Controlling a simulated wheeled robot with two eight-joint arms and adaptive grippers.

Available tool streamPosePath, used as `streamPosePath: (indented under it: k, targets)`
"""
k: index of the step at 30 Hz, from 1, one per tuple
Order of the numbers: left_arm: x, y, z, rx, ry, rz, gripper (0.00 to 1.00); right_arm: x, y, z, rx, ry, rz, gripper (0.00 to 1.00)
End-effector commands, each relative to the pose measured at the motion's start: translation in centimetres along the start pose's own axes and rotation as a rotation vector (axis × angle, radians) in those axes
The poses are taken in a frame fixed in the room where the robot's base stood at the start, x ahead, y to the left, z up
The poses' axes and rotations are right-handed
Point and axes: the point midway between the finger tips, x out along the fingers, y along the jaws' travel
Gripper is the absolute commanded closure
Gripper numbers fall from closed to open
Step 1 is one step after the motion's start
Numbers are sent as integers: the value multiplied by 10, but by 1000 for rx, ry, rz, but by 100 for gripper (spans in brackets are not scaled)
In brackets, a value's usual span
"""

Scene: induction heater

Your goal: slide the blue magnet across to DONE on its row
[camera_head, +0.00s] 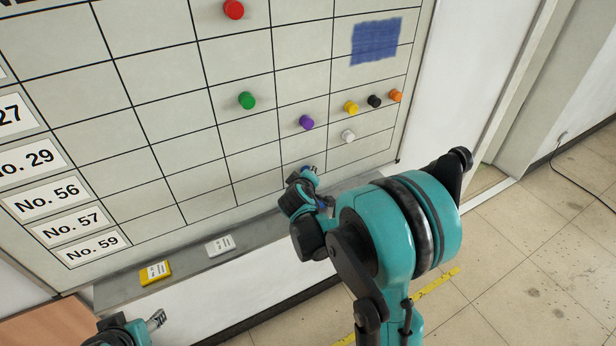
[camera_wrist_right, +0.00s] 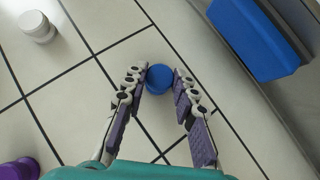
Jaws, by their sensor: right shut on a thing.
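The blue magnet (camera_wrist_right: 159,77) is on the whiteboard (camera_wrist_right: 95,15), between the fingertips of my right gripper (camera_wrist_right: 160,80) in the right wrist view. The fingers are closed on its sides. In the head view my right gripper (camera_head: 305,180) is at the lower right part of the board, just above the tray, and mostly hides the magnet. The DONE heading is not readable; only cut-off black letters show at the top left. My left gripper (camera_head: 156,319) is at the bottom left, away from the board; its finger opening is unclear.
White (camera_head: 348,136), purple (camera_head: 306,122), yellow (camera_head: 351,107), black (camera_head: 374,101), orange (camera_head: 396,96), green (camera_head: 247,100) and red (camera_head: 233,9) magnets sit higher on the board.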

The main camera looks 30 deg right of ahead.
Motion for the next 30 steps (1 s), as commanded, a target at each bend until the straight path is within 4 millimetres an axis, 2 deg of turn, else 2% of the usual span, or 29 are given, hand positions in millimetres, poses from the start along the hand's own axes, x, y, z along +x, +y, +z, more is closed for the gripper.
streamPosePath:
  k: [2, 3, 5, 17, 20, 30]
  targets:
    - [0, 0, 0, 0, 0, 0, 49, 0, 0, -1, 0, 1, 0, 100]
    - [0, 0, 0, 0, 0, 0, 49, 0, 0, -1, 0, 1, 0, 65]
    - [0, 0, 0, 0, 0, 0, 49, 0, 0, -1, 0, 1, -1, 49]
    - [0, 0, 0, 0, 0, 0, 49, -6, 0, -1, 0, 1, -1, 49]
    - [0, 0, 0, 0, 0, 0, 49, -18, 0, -1, -1, 1, -1, 49]
    - [0, 0, 0, 0, 0, 0, 49, -85, -1, -1, -2, 2, -2, 49]
